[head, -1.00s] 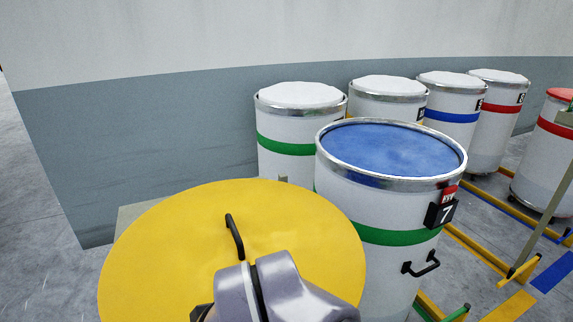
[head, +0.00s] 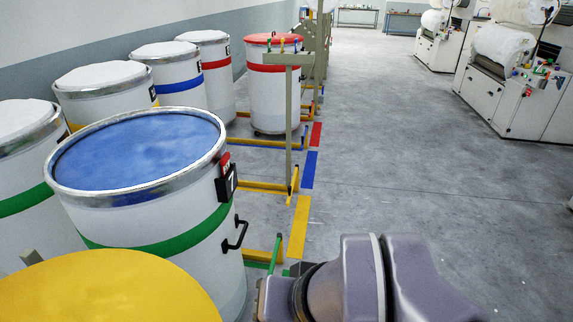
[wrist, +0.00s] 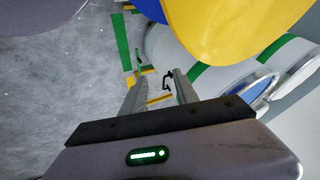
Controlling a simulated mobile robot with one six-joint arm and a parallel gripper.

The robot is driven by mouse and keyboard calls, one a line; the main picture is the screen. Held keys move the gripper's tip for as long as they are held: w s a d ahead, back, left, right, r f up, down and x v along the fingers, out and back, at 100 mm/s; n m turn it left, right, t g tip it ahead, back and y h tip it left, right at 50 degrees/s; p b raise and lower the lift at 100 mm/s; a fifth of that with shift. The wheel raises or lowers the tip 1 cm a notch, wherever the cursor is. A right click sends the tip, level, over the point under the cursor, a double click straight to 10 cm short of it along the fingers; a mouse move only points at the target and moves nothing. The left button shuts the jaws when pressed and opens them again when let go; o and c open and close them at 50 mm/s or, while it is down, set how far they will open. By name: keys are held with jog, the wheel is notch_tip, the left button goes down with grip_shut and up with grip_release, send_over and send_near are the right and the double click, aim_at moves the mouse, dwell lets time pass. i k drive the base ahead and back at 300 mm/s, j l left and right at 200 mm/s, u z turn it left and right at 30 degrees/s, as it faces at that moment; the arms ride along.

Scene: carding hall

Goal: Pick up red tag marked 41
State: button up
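In the head view a small red tag (head: 226,159) sits at the rim of the blue-topped can (head: 215,215), just above a black number plate (head: 227,183). Its marking is too small to read, so I cannot tell whether it says 41. My gripper (wrist: 158,84) shows in the wrist view with its two fingers apart and nothing between them. It points toward the floor and the side of a white can with a green band, away from the tag. The fingers are not visible in the head view, where only my arm shows.
A yellow round lid (head: 110,290) fills the lower left. Several white cans stand along the wall, including a red-topped one (head: 274,95). A grey post (head: 289,130) with a crossbar stands beside yellow floor rails (head: 262,187). The floor (head: 400,190) to the right is open; machines (head: 515,85) stand beyond.

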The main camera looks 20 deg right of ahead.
aim_at(224, 161)
jog(key=i+l+u, duration=0.9)
jog(key=l+u, duration=0.15)
jog(key=i+l+u, duration=0.15)
jog(key=l+u, duration=0.15)
jog(key=i+l+u, duration=0.1)
jog(key=l+u, duration=0.15)
jog(key=l, duration=0.2)
jog(key=l+u, duration=0.25)
jog(key=l, duration=0.2)
